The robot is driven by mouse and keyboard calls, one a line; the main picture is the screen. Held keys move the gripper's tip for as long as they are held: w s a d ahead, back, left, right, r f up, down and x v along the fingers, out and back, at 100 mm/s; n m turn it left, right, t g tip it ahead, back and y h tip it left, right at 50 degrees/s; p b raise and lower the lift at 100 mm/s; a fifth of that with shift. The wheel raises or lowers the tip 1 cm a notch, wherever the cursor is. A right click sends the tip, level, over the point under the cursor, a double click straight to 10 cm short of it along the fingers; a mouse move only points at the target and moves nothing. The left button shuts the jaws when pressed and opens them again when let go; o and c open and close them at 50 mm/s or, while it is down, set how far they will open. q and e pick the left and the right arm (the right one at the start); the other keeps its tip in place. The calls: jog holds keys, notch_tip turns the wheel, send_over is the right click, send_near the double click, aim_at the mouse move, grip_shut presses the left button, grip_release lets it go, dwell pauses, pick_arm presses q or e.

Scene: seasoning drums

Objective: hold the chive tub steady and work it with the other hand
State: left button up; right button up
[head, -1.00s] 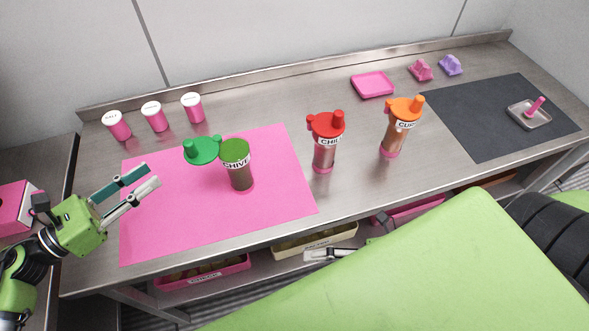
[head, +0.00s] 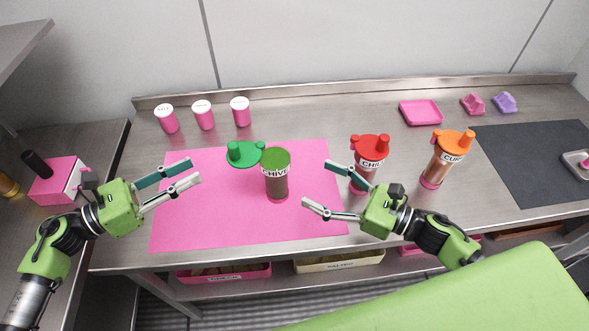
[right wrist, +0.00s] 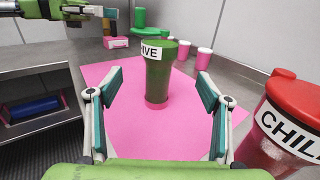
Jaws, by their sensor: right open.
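My left gripper (head: 196,170) is open and empty over the mat's left side, apart from the tub. My right gripper (head: 315,182) is open and empty to the right of the tub. In the right wrist view the tub (right wrist: 157,85) stands ahead between the open fingers, not touched.
The red chili tub (head: 368,160) stands close beside my right gripper. The orange curry tub (head: 443,160) is further right. Several small white-lidded cups, including the salt cup (head: 167,120), stand at the back left. A pink tray (head: 421,112) lies at the back right.

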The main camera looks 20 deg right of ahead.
aim_at(278, 165)
jog(key=x, duration=1.2)
jog(key=shift+s+f, duration=0.1)
